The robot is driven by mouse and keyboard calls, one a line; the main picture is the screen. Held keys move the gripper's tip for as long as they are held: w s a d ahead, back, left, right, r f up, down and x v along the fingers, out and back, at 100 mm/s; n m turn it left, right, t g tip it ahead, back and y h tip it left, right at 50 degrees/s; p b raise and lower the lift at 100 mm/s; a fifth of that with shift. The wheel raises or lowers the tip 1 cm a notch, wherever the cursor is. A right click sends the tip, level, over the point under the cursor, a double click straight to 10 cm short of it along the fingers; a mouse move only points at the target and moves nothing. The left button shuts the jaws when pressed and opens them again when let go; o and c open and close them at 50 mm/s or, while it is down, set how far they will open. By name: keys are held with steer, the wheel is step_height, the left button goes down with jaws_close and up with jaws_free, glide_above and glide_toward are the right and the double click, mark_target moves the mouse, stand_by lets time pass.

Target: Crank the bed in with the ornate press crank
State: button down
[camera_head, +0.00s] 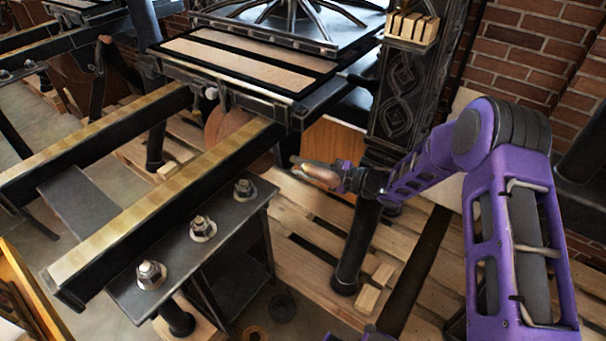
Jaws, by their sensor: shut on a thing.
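The ornate press stands at the top centre, with a dark post (402,90) carved in scrolling relief. Its flat bed (235,62) carries two pale panels in a black frame. The bed lies at the upper end of the rails, close to the dark platen part above it. The crank's wooden handle (316,173) shows below and right of the bed, beside the rail. My gripper (338,176) reaches in from the right and is shut on this handle. Its fingertips are small and partly merged with the handle. The rest of the crank is mostly hidden.
Two brass-topped rails (165,208) run to the lower left, bare along their length. A dark plate with large bolts (203,228) lies beside the near rail. Wooden pallets (300,240) cover the floor. A brick wall (530,50) closes the right side.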

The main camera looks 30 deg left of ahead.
steer(key=shift+w+r+m, duration=0.6)
steer(key=shift+w+r, duration=0.05)
steer(key=shift+r, duration=0.1)
steer(key=c, duration=0.7)
jaws_free()
steer(key=shift+f, duration=0.15)
steer(key=shift+c, duration=0.2)
steer(key=shift+f, duration=0.1)
steer(key=w+d, duration=0.1)
steer(key=d, duration=1.6)
steer(key=shift+w+d+r+p, duration=0.15)
steer(key=shift+w+r+p, duration=0.15)
steer(key=shift+w+r, duration=0.1)
